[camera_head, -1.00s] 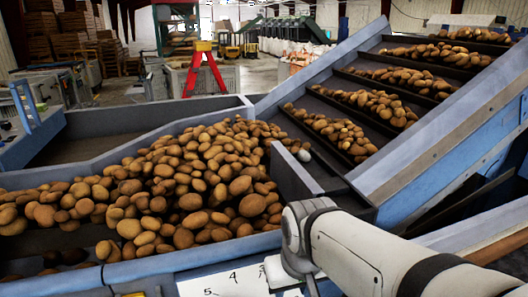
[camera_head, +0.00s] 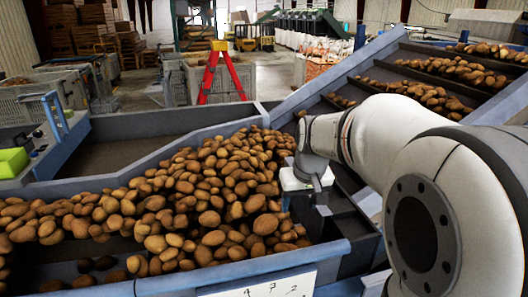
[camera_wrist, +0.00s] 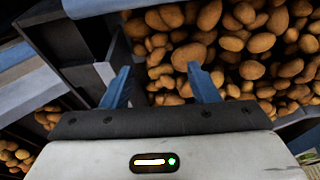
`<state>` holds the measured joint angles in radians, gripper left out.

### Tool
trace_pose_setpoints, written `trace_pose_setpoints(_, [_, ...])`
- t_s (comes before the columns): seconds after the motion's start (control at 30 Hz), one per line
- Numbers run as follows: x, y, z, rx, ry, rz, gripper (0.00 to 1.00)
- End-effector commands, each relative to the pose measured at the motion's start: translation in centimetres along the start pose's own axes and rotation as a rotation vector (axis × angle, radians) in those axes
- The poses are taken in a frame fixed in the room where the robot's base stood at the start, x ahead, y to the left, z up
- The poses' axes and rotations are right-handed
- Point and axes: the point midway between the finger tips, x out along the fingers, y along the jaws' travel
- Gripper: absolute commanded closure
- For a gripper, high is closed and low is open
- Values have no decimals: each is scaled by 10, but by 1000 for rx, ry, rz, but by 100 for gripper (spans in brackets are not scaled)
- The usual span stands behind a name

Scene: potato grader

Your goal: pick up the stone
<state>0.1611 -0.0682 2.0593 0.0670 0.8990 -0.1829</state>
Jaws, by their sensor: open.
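My gripper (camera_wrist: 162,82) is open in the wrist view, with its two blue fingers apart and nothing seen between them but potatoes beyond. In the head view its white body hangs at the right edge of the potato pile (camera_head: 215,185), by the foot of the sloping conveyor; its fingertips are not clear there. I cannot make out the stone in either view now. The spot where a pale, smooth lump lay earlier, at the conveyor's foot, is hidden behind my arm and gripper in the head view.
The hopper's front rim (camera_head: 240,268) runs below the pile. The flighted conveyor (camera_head: 370,70) rises to the right with rows of potatoes. A dark hopper wall (camera_wrist: 75,40) stands left of the fingers. Dark lumps (camera_head: 85,265) lie at the hopper's lower left.

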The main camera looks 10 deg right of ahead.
Motion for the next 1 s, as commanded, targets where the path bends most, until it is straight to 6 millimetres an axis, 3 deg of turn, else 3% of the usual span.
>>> trace_pose_setpoints(0.1, [15, 26, -59, 11, 20, 0, 46])
trace_pose_setpoints(0.3, [51, 83, -151, 19, 66, 5, 46])
trace_pose_setpoints(0.5, [93, 141, -213, 23, 107, 14, 46])
trace_pose_setpoints(0.7, [117, 173, -238, 24, 130, 22, 46])
trace_pose_setpoints(1.0, [145, 180, -246, 23, 134, 23, 46])
